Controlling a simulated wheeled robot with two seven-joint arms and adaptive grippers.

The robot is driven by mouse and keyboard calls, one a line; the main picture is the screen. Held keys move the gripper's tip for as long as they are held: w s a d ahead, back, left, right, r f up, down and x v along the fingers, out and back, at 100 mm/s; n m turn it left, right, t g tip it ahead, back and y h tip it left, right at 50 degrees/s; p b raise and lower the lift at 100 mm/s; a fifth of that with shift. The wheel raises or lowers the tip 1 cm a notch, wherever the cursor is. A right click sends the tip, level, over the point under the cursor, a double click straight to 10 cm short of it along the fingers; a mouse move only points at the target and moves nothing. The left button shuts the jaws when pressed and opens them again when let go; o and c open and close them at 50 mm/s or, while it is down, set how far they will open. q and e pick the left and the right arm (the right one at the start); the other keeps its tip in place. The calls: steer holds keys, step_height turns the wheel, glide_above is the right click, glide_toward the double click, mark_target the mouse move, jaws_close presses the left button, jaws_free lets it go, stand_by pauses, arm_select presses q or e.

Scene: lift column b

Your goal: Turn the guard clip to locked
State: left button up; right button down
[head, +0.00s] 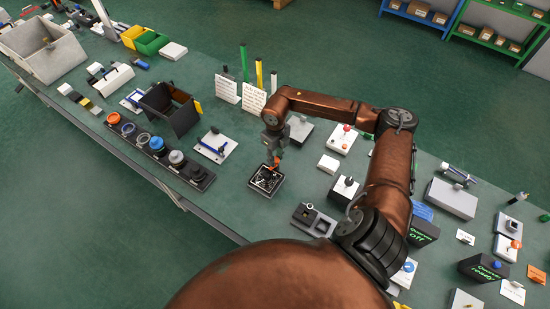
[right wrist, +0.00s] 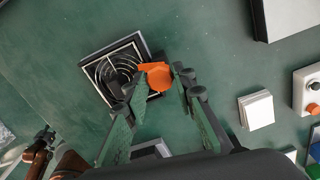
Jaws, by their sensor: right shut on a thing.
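The fan guard (head: 264,181) is a dark square unit with pale concentric rings and a light border, lying on the green bench. It also shows in the right wrist view (right wrist: 103,72). The guard clip (right wrist: 158,77) is a small orange piece at the guard's edge. My right gripper (right wrist: 157,83) is over that edge with its fingers on either side of the clip, shut on it. In the head view the right gripper (head: 272,160) points down at the guard. The clip's mount and any lock marking are hidden or too small to read.
A row of round knobs on a dark strip (head: 200,178) lies to the left. Cards and upright coloured sticks are behind. Bare bench surrounds the guard.

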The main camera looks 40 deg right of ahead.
mark_target(276, 159)
steer(key=shift+w+n+b, duration=0.1)
steer(key=shift+n+b, duration=0.35)
steer(key=shift+n, duration=0.85)
steer(key=shift+d+n, duration=0.1)
steer(key=shift+n, duration=0.2)
steer(key=c, duration=1.6)
jaws_free()
step_height(276, 159, up, 12)
